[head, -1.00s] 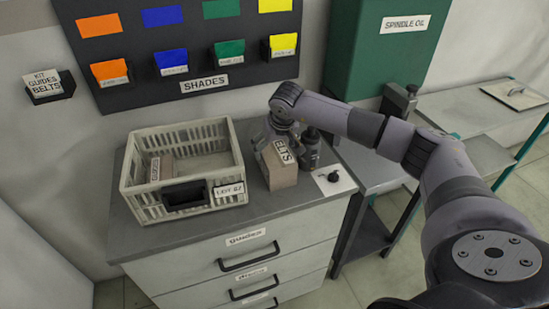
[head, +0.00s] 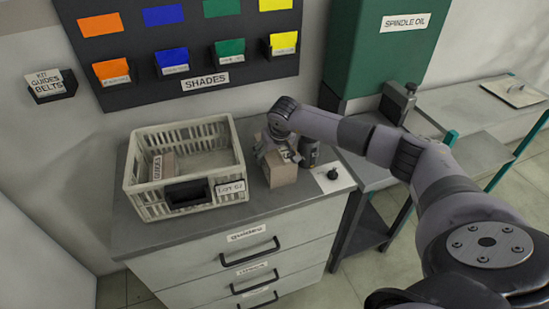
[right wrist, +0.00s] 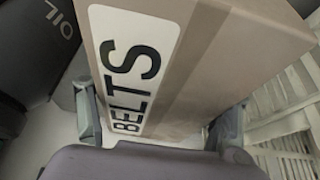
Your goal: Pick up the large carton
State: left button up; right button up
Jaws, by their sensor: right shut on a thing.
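The large carton (head: 282,176) is a brown box on the cabinet top, just right of the crate. In the right wrist view the carton (right wrist: 212,65) fills the middle, with a white "BELTS" label along it. My right gripper (head: 283,153) is at the carton's upper part and hides much of its top in the head view. Its fingers (right wrist: 160,120) lie on either side of the carton, shut on it. The carton looks upright; I cannot tell whether its base is clear of the surface. My left gripper is not in view.
A cream crate (head: 142,207) labelled "LOT 07" stands left of the carton and holds a small "GUIDES" box (head: 163,167). A dark bottle (head: 309,152) stands close on the carton's right. A white plate with a black knob (head: 332,175) lies right of it.

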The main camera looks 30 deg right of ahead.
jog(key=c, duration=0.5)
jog(key=shift+c, duration=0.3)
jog(key=shift+r, duration=0.1)
